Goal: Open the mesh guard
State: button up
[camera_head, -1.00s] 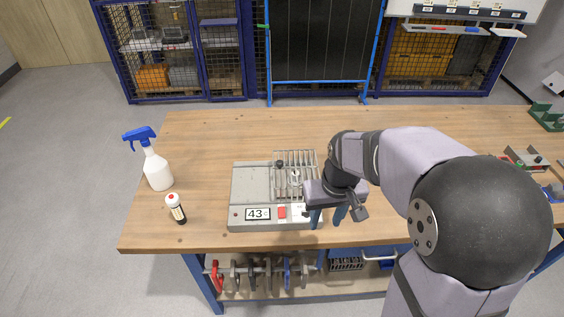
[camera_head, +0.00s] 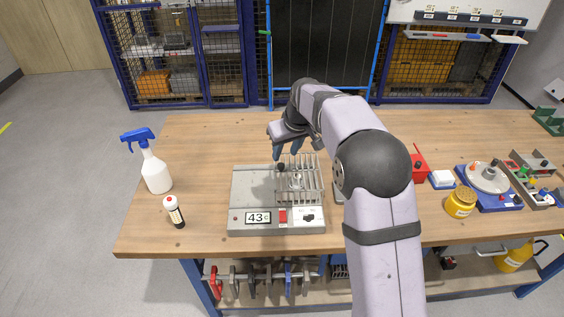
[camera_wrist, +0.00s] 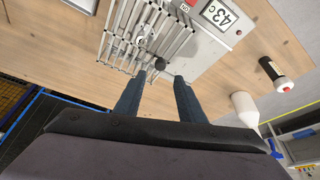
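The mesh guard (camera_head: 311,181), a cage of pale metal bars, sits over the right part of a grey jig box (camera_head: 250,190). It also shows in the wrist view (camera_wrist: 148,35). It looks lowered over a small metal fitting (camera_head: 296,181). A black knob (camera_head: 281,166) is beside the guard's back left; it also shows in the wrist view (camera_wrist: 160,64). My gripper (camera_head: 289,155) is above the back edge of the jig. In the wrist view its two dark blue fingers (camera_wrist: 159,75) are apart and empty, with the knob just beyond the gap between the tips.
The jig front has a "43 c" display (camera_head: 258,217), a red button (camera_head: 283,216) and a black rotary switch (camera_head: 308,217). A spray bottle (camera_head: 156,172) and a small red-capped bottle (camera_head: 174,212) stand left. A yellow jar (camera_head: 461,202) stands right. The table's back left is clear.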

aim_at(281, 164)
jog(key=shift+p+x, duration=1.4)
jog(key=shift+x, duration=2.15)
